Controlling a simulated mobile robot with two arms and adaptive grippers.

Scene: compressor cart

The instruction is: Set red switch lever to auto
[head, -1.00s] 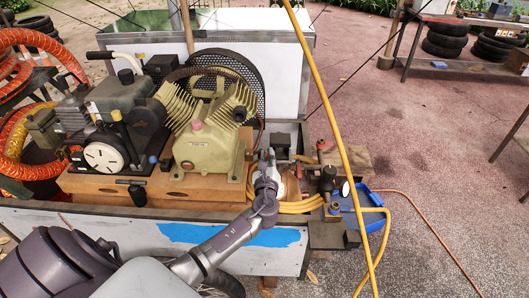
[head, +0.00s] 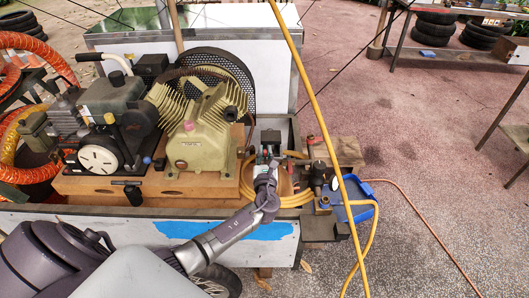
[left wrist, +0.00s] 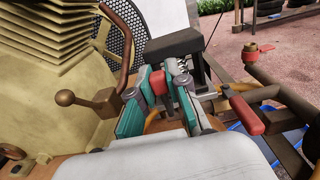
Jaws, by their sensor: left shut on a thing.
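The red switch lever (left wrist: 159,83) shows as a small red piece between my fingertips in the left wrist view, just below a black box (left wrist: 172,45) that looks like the switch housing. My left gripper (left wrist: 166,84), with teal and grey fingers, is shut on it. The fingers hide much of the lever, so its exact setting cannot be read. In the head view my left gripper (head: 267,150) reaches in beside the right side of the green-yellow compressor (head: 205,140). The lever cannot be made out there. My right gripper is not in view.
A red-handled valve (left wrist: 247,115) and pipes stand close to the right of my fingers. A brass lever knob (left wrist: 66,98) is at the left. A yellow hose (head: 322,130) hangs right of the arm. A blue tray (head: 358,203) lies at the cart's right end.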

